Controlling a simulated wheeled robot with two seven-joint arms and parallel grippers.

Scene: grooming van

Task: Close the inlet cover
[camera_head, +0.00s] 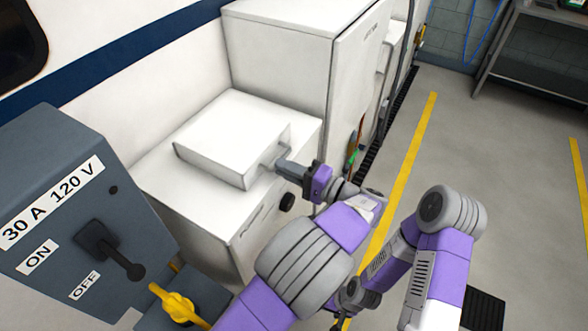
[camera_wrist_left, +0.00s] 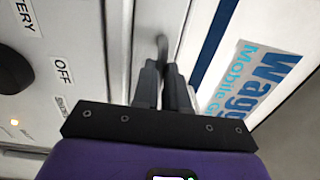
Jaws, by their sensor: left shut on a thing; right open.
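My left gripper (camera_head: 283,165) is shut on a thin grey handle (camera_head: 268,154) on the front of a white box-shaped part (camera_head: 225,125). The box lies on top of a low white cabinet (camera_head: 190,200) against the van side. In the left wrist view, the two dark fingers (camera_wrist_left: 165,88) close around the handle (camera_wrist_left: 161,48). I cannot tell for sure which part is the inlet cover. A yellow fitting (camera_head: 178,304) shows beside the grey switch box, partly cut off by the bottom edge. My right gripper (camera_head: 345,308) is low, behind my left arm, open and partly hidden.
The grey switch box (camera_head: 75,190), marked 30 A 120 V, stands at the left. A tall white cabinet (camera_head: 300,55) stands behind the low one. The floor (camera_head: 480,140) to the right is clear, with yellow lines. A metal table (camera_head: 540,50) stands at the back right.

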